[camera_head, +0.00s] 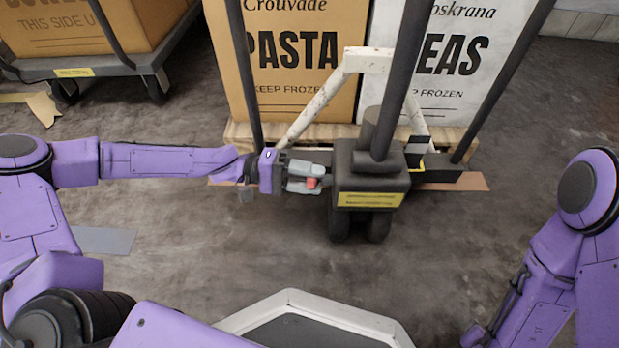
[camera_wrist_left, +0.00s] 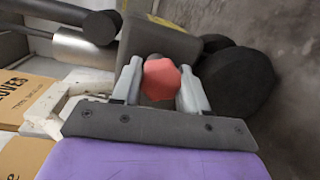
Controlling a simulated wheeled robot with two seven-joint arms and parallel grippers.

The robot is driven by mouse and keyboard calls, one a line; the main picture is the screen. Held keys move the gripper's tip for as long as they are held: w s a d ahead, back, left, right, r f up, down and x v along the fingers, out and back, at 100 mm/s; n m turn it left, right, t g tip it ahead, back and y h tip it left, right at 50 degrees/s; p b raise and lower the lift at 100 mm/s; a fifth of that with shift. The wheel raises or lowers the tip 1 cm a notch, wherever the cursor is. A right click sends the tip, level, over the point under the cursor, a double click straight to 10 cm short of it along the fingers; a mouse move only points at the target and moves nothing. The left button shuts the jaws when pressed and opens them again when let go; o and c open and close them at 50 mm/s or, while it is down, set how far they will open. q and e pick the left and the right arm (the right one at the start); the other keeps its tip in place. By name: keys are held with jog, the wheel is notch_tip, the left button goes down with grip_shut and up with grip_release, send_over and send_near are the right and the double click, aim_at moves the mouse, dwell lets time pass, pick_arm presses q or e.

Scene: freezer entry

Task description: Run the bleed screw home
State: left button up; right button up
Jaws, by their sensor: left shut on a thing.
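The bleed screw has a red hexagonal head (camera_wrist_left: 160,78) and sits on the side of the dark grey pump body (camera_head: 366,182) of a pallet jack. In the head view only a small red part of the screw (camera_head: 312,183) shows. My left gripper (camera_head: 317,178) reaches in from the left, level with the pump body. In the left wrist view my left gripper (camera_wrist_left: 161,72) has one grey finger on each side of the red head and is shut on it. The screw's shank is hidden. My right arm shows at the right, but its gripper is out of view.
Two large cartons, a tan one (camera_head: 290,85) and a white one (camera_head: 470,60), stand on a wooden pallet behind the jack. A scuffed white frame (camera_head: 320,98) and dark bars rise around the pump. A loaded cart (camera_head: 115,67) is at the upper left. The floor nearer me is open.

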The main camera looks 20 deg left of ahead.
pick_arm(q)
jog(key=m, duration=0.3)
jog(key=m+t+y, duration=0.1)
jog(key=m, duration=0.2)
jog(key=shift+a+f, duration=0.15)
jog(key=m+t, duration=0.1)
jog(key=m, duration=0.2)
jog(key=m+t, duration=0.1)
jog(key=m, duration=0.2)
jog(key=shift+m+y, duration=0.3)
jog(key=m, duration=0.3)
jog(key=shift+t, duration=0.3)
jog(key=m, duration=0.3)
jog(key=shift+t, duration=0.4)
jog(key=m, duration=0.4)
jog(key=shift+m+h, duration=0.4)
jog(key=shift+m+t, duration=0.3)
jog(key=shift+m, duration=0.6)
jog(key=shift+r, duration=0.2)
jog(key=o, duration=1)
jog(key=shift+s, duration=0.1)
